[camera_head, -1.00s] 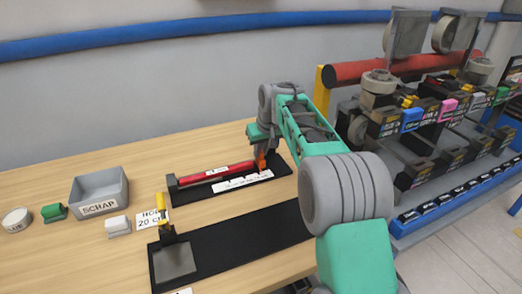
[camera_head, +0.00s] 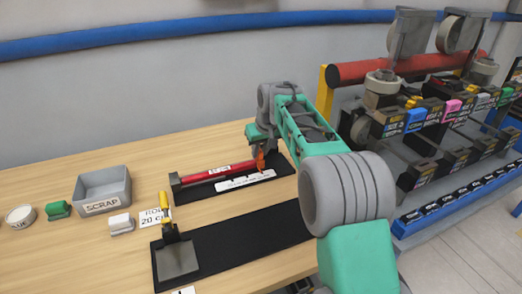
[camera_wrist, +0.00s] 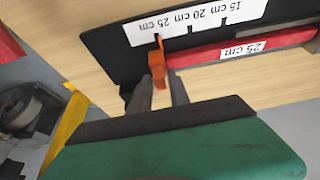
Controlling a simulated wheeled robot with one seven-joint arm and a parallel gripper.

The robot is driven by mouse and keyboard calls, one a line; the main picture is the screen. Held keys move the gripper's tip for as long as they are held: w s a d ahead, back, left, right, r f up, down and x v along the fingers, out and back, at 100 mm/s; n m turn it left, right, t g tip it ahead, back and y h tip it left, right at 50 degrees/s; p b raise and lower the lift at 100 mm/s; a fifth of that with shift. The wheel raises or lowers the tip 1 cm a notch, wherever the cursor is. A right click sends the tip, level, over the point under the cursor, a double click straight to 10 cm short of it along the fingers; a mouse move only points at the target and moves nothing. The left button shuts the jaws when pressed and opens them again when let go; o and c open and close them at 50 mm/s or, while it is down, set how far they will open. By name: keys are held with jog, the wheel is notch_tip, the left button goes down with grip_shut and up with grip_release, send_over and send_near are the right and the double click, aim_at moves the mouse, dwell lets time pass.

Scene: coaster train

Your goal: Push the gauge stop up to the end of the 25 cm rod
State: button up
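The red 25 cm rod (camera_head: 215,172) lies along the black gauge base (camera_head: 188,198), its left end near a dark end block (camera_head: 176,182). The orange gauge stop (camera_head: 260,161) is at the rod's right end. In the wrist view the stop (camera_wrist: 162,66) is close against the end of the rod (camera_wrist: 200,55); contact is hard to tell. The white scale strip (camera_wrist: 200,20) reads 15, 20 and 25 cm, and the stop is near its 25 cm end. My gripper (camera_wrist: 163,88) has a finger on each side of the stop's lower part and appears shut on it.
A grey SCRAP bin (camera_head: 102,206), a green block (camera_head: 58,209), a white block (camera_head: 121,223) and a round tub (camera_head: 20,216) stand at the left. A second black mat (camera_head: 245,242) with a yellow-handled fixture (camera_head: 176,258) lies in front. A machine rack (camera_head: 400,130) stands at the right.

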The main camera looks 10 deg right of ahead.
jog(key=shift+o, duration=1.2)
jog(key=shift+r, duration=0.1)
jog(key=v, duration=0.7)
jog(key=shift+r, duration=0.25)
jog(key=shift+s, duration=0.15)
